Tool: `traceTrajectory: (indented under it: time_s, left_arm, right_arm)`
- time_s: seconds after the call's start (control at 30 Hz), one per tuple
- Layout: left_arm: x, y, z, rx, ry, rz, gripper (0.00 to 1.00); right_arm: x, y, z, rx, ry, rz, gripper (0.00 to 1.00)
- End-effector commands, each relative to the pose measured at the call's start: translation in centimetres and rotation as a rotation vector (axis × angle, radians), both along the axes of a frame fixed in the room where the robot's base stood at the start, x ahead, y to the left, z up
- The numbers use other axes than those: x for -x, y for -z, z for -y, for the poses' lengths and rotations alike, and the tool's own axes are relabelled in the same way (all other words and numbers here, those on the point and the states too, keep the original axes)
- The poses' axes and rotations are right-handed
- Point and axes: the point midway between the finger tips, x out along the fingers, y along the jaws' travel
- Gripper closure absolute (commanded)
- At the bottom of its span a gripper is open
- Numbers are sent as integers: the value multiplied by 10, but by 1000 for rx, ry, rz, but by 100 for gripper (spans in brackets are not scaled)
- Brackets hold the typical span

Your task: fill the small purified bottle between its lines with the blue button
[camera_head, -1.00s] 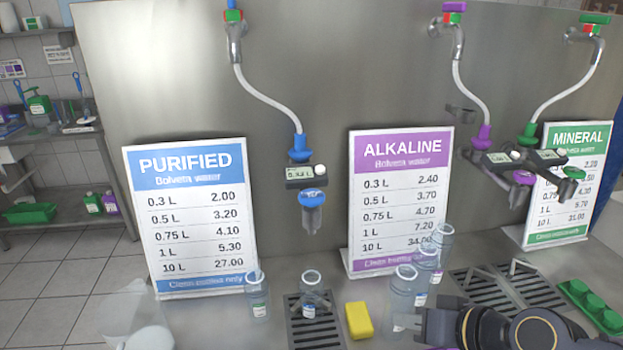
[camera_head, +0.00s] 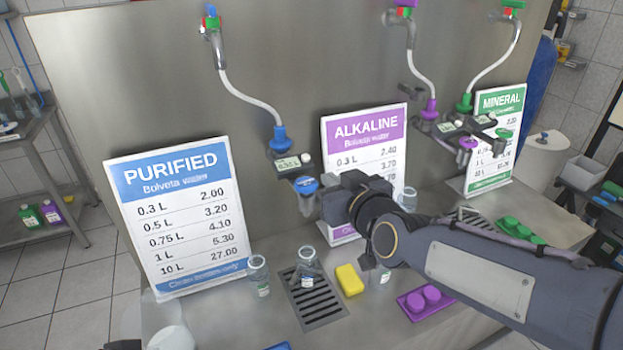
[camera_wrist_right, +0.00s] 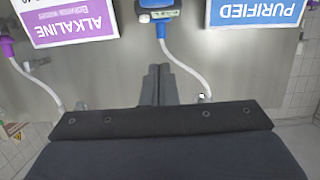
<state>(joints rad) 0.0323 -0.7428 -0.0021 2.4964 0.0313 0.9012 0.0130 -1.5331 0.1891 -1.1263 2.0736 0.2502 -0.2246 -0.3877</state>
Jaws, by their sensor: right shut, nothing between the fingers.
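A small clear bottle (camera_head: 308,267) with a blue label stands upright on the drain grate below the purified dispenser. Its water level and lines are too small to tell. The dispenser has a grey display body (camera_head: 291,165), a blue cap (camera_head: 305,185) and a nozzle partly behind my gripper. The dispenser also shows at the top of the right wrist view (camera_wrist_right: 157,12). My right gripper (camera_head: 326,195) is shut and empty, just right of the nozzle; whether it touches is unclear. Its closed fingers (camera_wrist_right: 158,84) show in the wrist view. My left gripper is not in view.
Another bottle (camera_head: 258,275) stands left of the grate (camera_head: 318,310). A yellow sponge (camera_head: 349,280) lies to the right. A purple holder (camera_head: 425,300) sits near the front edge. The purified price board (camera_head: 178,215) stands at left. My right arm covers part of the alkaline board (camera_head: 364,128).

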Motion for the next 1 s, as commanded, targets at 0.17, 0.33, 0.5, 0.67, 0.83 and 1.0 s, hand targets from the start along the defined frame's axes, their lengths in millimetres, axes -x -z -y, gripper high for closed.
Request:
traceTrajectory:
  time_s: [0.17,0.33,0.5,0.67,0.83,1.0]
  left_arm:
    - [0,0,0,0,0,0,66]
    - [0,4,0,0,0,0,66]
    - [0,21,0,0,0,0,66]
    - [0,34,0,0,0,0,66]
    - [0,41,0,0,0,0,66]
    - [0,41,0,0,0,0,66]
  right_arm:
    - [0,1,0,-1,-1,-1,100]
    - [-2,3,-1,-1,0,-3,100]
    - [-17,10,-5,0,3,-1,100]
    - [-37,15,-13,0,5,-3,100]
    - [-60,19,-22,2,4,-3,100]
    - [-85,24,-33,1,2,-5,100]
